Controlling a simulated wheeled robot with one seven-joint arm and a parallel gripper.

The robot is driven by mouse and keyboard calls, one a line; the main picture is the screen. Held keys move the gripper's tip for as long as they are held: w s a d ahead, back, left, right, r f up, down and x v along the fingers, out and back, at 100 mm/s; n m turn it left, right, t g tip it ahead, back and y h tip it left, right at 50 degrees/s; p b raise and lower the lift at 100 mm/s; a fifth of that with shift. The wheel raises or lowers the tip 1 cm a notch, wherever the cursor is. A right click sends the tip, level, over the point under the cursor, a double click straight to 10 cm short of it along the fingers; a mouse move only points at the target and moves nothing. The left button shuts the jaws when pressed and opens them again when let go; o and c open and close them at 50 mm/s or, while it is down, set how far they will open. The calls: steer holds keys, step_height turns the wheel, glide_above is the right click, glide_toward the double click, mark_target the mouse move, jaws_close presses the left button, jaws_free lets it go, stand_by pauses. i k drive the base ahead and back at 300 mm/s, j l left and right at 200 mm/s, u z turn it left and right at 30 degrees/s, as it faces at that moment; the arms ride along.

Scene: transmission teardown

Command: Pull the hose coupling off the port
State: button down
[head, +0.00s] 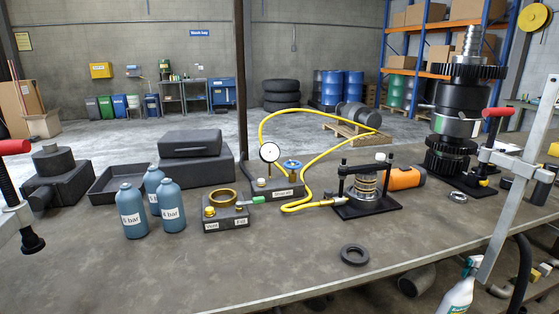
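A yellow hose (322,155) rises behind a dark block with a round dial gauge (269,153) and a blue valve handwheel (292,164). It loops over the bench and comes back to the front. Its near end has a small brass-coloured coupling (327,202) at the left side of a black fixture (366,203) holding a stack of rings. The port is too small to make out, and I cannot tell how the coupling sits on it. My gripper is not in view.
An orange cylinder (404,178) lies right of the fixture. The front middle is mostly clear.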

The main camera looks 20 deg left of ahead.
mark_target(334, 201)
steer(key=i+j+u, duration=0.1)
steer(key=i+u, duration=0.2)
steer(key=i, duration=0.4)
steer(key=i+u, duration=0.35)
steer(key=i, duration=0.35)
steer(key=l, duration=0.1)
